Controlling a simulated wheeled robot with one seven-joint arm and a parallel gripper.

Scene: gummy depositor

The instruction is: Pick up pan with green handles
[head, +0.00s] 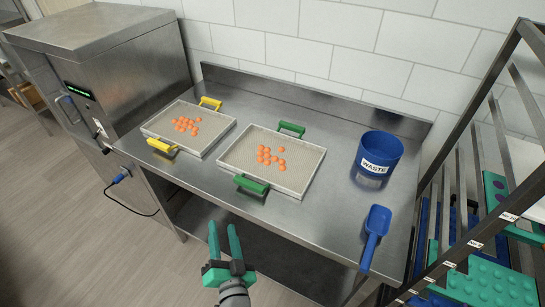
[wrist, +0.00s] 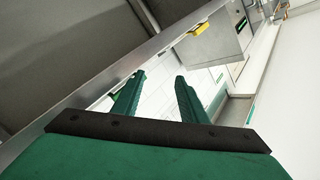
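The pan with green handles (head: 289,183) lies flat on the steel table, with several orange gummies in its middle. Its near green handle (head: 252,185) and far green handle (head: 292,129) stick out from opposite sides. My gripper (head: 224,236) is open and empty, in front of the table's near edge and below left of the near green handle. In the wrist view the two green fingers (wrist: 156,95) are apart with nothing between them.
A similar pan with yellow handles (head: 169,143) lies just left, also holding orange gummies. A rack (head: 484,240) with colored trays borders the right; a steel machine (head: 110,65) is at the left.

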